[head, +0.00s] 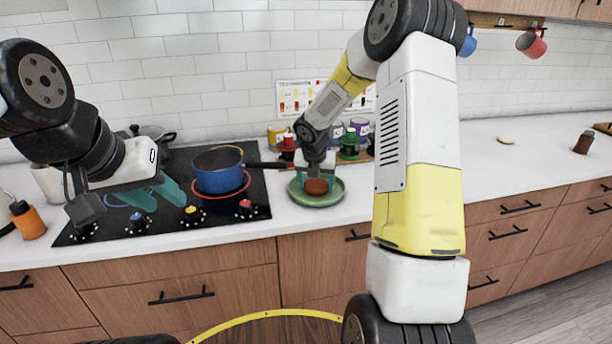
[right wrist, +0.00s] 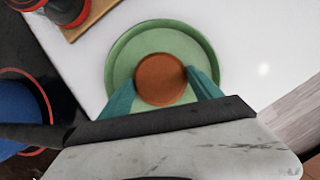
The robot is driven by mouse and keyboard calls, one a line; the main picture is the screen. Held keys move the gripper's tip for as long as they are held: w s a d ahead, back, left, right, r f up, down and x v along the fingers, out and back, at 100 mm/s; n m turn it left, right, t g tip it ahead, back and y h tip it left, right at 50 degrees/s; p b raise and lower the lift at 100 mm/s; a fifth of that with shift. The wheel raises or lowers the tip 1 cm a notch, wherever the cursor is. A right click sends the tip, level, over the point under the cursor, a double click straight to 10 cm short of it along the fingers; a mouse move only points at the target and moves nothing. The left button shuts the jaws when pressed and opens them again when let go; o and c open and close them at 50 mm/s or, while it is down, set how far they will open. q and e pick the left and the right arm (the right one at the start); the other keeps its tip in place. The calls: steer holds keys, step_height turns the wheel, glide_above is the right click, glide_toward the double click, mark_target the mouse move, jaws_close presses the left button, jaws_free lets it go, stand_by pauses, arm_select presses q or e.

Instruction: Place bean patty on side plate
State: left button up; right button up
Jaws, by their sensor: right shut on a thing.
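The bean patty (head: 316,186) is a brown-orange disc over the middle of the green side plate (head: 331,200). The plate lies on the white counter just right of the stove. My right gripper (head: 317,182) reaches down from above and is shut on the patty. In the right wrist view the patty (right wrist: 160,79) sits between the two teal fingertips, inside the plate's rim (right wrist: 115,62). I cannot tell whether the patty touches the plate. My left gripper (head: 150,196) is over the stove at the left, its teal fingers apart and empty.
A blue pot (head: 218,170) stands on the black stove (head: 120,216), its handle pointing toward the plate. Jars and a wooden tray stand behind the plate. An orange bottle (head: 27,220) is at the far left. The counter (head: 480,165) is mostly clear to the right.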

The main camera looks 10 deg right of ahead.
steer(key=o, duration=1.4)
steer(key=v, duration=1.2)
steer(key=s+r+m, duration=0.9)
steer(key=s+m, duration=0.4)
steer(key=m, duration=0.1)
steer(key=s+a+m+y, duration=0.1)
steer(key=s+m, duration=0.4)
steer(key=s+a+r+m+t+y, duration=0.1)
steer(key=s+m, duration=0.4)
steer(key=m, duration=0.1)
steer(key=s+a+r+m+y, duration=0.1)
steer(key=s+m, duration=0.4)
steer(key=m, duration=0.1)
steer(key=shift+s+t+y, duration=0.2)
steer(key=shift+t+y, duration=0.2)
